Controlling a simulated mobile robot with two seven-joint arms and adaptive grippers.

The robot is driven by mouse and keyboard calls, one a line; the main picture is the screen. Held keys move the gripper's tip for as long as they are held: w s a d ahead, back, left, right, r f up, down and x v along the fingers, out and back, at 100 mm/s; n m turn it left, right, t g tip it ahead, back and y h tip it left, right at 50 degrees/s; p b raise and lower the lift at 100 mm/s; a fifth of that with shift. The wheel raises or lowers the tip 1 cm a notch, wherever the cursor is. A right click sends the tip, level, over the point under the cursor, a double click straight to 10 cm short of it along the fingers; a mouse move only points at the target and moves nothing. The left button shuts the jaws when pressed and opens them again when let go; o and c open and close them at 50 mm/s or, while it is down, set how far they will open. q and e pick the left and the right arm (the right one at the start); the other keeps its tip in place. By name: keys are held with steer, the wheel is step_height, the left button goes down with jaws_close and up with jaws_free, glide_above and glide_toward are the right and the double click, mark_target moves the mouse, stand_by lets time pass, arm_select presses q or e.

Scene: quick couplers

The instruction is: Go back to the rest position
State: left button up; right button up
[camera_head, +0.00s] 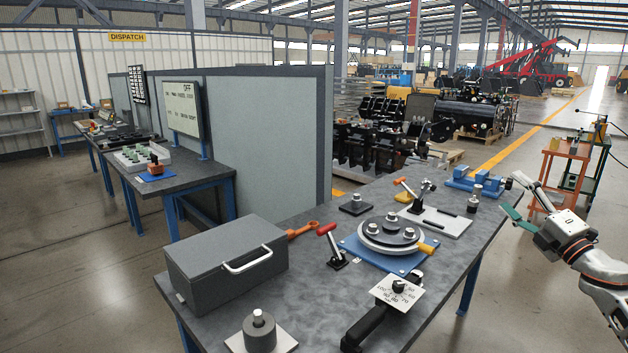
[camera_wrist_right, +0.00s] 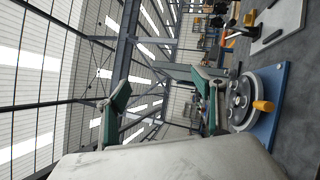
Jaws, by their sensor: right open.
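My right gripper (camera_head: 514,196) is at the right of the head view, beyond the right edge of the workbench (camera_head: 225,312). It is open and nothing is between its fingers. In the right wrist view, its two green-padded fingers (camera_wrist_right: 163,105) stand wide apart with only the hall behind them. My left gripper is not in the head view.
On the bench are a grey box with a handle (camera_head: 225,262), a blue-based round fixture (camera_head: 390,238), a dial plate (camera_head: 397,291), red-handled clamps, and a blue vise (camera_head: 474,184). The fixture also shows in the wrist view (camera_wrist_right: 245,100). An orange cart (camera_head: 560,170) stands behind my right arm.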

steer(key=w+d+f+m+g+h, duration=0.1)
steer(key=d+f+m+g+h, duration=0.35)
steer(key=d+m+h, duration=1.1)
steer(key=s+a+f+g+y, duration=0.1)
steer(key=s+a+f+y, duration=0.25)
steer(key=a+f, duration=0.6)
steer(key=s+a+f+m+y, duration=0.1)
steer(key=s+a+f+y, duration=0.35)
steer(key=f, duration=0.75)
steer(key=s+a+f+g+y, duration=0.15)
steer(key=s+a+f, duration=0.35)
steer(key=a+f, duration=0.55)
steer(key=s+a+f+m+g+y, duration=0.1)
steer(key=s+a+f, duration=0.3)
steer(key=s, duration=0.6)
steer(key=s+a+f+m+g+y, duration=0.1)
steer(key=s+a+f, duration=0.3)
steer(key=s+a, duration=0.5)
steer(key=s+a+f+m+y, duration=0.1)
steer(key=s+a+f, duration=0.4)
steer(key=s, duration=0.6)
steer(key=shift+a+g, duration=0.4)
steer(key=shift+a, duration=0.85)
steer(key=shift+f, duration=0.1)
